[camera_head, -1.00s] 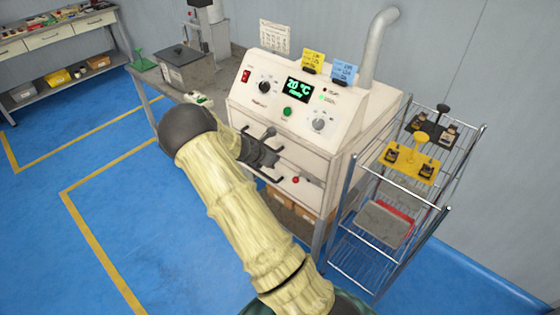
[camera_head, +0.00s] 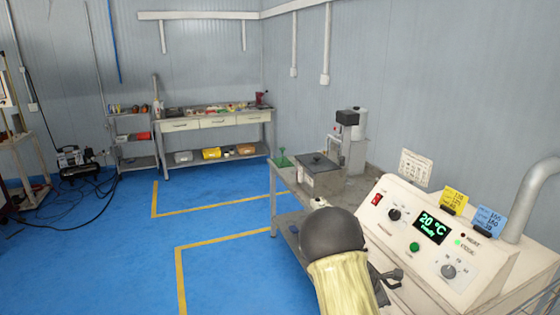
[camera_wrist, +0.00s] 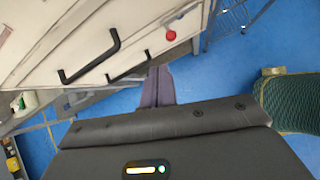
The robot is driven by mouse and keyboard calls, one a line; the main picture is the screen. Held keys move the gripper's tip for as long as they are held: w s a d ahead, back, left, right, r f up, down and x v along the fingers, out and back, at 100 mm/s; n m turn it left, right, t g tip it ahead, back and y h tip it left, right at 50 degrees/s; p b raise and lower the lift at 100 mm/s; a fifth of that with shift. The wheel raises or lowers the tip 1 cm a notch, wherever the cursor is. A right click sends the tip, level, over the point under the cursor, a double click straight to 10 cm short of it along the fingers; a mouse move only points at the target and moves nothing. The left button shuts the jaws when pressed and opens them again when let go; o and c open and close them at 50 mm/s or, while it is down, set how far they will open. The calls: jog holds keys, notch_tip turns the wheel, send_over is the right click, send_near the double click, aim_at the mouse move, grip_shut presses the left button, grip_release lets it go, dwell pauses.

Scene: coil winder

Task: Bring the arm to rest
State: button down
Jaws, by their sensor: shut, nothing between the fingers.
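My arm (camera_head: 340,265), with a dark round joint and a pale yellow cover, rises from the bottom edge in the head view, in front of the oven (camera_head: 440,245). My gripper (camera_wrist: 158,82) shows in the wrist view with its dark fingers together and nothing between them. It is close to the oven's pale front (camera_wrist: 95,35), which has black bar handles and a red knob (camera_wrist: 171,35). The fingers look apart from the handles, though the gap is hard to judge. In the head view my arm hides most of the gripper.
A bench (camera_head: 285,185) with a grey box (camera_head: 320,175) stands left of the oven. A workbench (camera_head: 205,122) lines the back wall. Blue floor with yellow lines is open on the left. A wire rack (camera_wrist: 232,18) shows in the wrist view.

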jog(key=s+a+r+m+y, duration=0.3)
jog(key=s+a+r+m, duration=0.2)
jog(key=s+a+m, duration=0.3)
jog(key=s+a+r+m+y, duration=0.4)
jog(key=s+a+m, duration=0.5)
jog(key=s, duration=0.6)
notch_tip(320, 180, up, 3)
jog(key=shift+a+f+m, duration=0.2)
jog(key=shift+m, duration=0.5)
